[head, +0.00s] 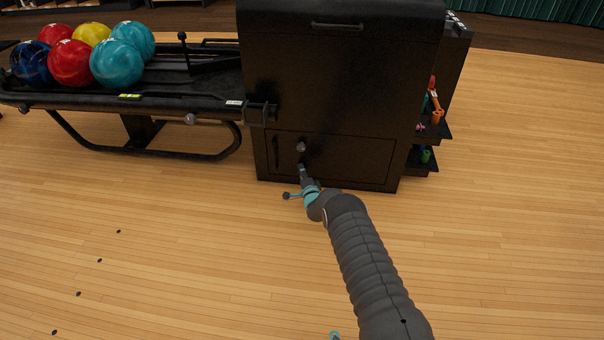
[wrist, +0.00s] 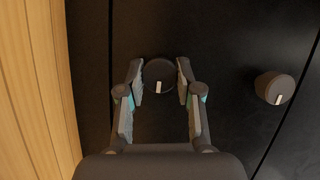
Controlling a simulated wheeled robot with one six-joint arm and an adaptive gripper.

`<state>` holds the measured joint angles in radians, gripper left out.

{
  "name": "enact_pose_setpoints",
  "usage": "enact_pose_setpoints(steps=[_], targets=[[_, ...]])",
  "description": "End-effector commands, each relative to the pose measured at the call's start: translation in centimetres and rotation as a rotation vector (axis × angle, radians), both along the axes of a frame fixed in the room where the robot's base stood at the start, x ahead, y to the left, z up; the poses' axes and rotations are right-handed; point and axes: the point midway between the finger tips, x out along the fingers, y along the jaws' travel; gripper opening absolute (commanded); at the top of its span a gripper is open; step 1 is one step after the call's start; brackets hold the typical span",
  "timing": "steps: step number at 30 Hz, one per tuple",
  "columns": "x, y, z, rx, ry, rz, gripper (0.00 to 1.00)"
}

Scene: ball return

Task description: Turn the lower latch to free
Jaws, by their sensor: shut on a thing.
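The lower latch is a round dark knob with a short white mark, low on the front panel of the black cabinet (head: 340,80). In the wrist view the lower latch (wrist: 158,71) sits between my fingertips, its white mark pointing toward the picture's bottom. My gripper (head: 302,167) is shut on it, and the fingers (wrist: 159,84) touch its two sides. In the head view the gripper mostly hides this knob. The upper latch (head: 300,147) is a similar knob just above; it is at the right in the wrist view (wrist: 274,87), its white mark slanted.
A ball rack (head: 190,103) with several coloured bowling balls (head: 117,63) stands left of the cabinet. Side shelves (head: 430,132) with small coloured items are at its right. A vertical handle (head: 276,147) is left of the latches. The wood floor in front is clear.

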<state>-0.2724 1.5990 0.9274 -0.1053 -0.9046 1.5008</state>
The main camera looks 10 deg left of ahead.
Motion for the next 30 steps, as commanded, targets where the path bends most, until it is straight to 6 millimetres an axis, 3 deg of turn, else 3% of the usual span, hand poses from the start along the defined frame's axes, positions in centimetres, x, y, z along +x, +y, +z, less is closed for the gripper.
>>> enact_pose_setpoints(steps=[7, 8, 10, 11, 23, 30], targets=[[0.0, -0.2, -0.1, 0.001, 0.002, -0.003, 0.00], [0.0, -0.2, -0.1, 0.001, 0.002, -0.003, 0.39], [0.0, -0.2, -0.1, 0.000, 0.002, -0.003, 0.57], [0.0, -0.1, -0.1, 0.000, 0.002, -0.002, 0.60], [-0.3, 0.0, 0.0, 0.000, 0.000, 0.001, 0.60], [-2.3, -0.8, 0.2, -0.001, 0.002, 0.000, 0.60]])
